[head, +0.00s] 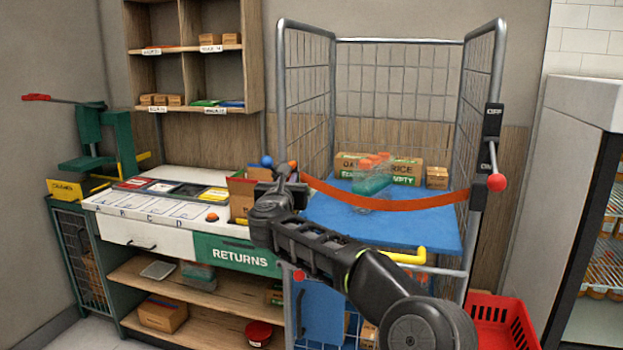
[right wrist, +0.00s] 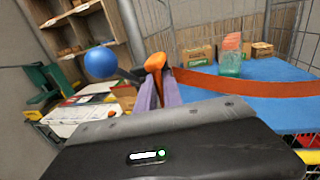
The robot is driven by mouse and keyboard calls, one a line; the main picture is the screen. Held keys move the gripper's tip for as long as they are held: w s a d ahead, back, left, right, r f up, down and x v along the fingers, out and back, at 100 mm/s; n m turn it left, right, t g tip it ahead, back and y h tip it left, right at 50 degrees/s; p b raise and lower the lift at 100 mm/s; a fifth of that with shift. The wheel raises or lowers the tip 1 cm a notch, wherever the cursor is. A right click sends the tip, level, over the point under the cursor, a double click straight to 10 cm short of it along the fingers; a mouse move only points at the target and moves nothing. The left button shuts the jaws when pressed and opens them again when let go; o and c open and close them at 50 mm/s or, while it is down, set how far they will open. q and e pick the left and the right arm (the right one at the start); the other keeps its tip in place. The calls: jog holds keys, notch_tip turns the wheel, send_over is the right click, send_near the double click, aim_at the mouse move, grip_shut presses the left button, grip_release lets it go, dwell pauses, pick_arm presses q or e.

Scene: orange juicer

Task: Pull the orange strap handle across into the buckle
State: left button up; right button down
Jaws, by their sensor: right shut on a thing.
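An orange strap (head: 400,204) runs from the cage's right post, sagging slightly across the open front. Its orange handle (head: 292,165) is at the left end, and it also shows in the right wrist view (right wrist: 155,63). My right gripper (head: 287,176) is shut on the handle, close to the left front post. A blue ball knob (head: 267,161) on a dark stem sits just left of the handle; it is larger in the right wrist view (right wrist: 101,62). The buckle itself cannot be clearly made out. My left gripper is not in view.
The wire cage (head: 305,90) holds a blue shelf (head: 420,228) with boxes and bottles. A red-knobbed lever (head: 496,182) is on the right post. The returns counter (head: 150,215) is at left, with a cardboard box (head: 240,190) near my gripper. A red basket (head: 500,320) stands lower right.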

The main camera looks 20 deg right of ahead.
jog(key=shift+w+a+r, duration=0.1)
jog(key=shift+a+r, duration=0.05)
jog(key=shift+a, duration=0.1)
jog(key=c, duration=1.6)
grip_release()
jog(key=shift+w+a, duration=0.15)
jog(key=shift+o, duration=0.5)
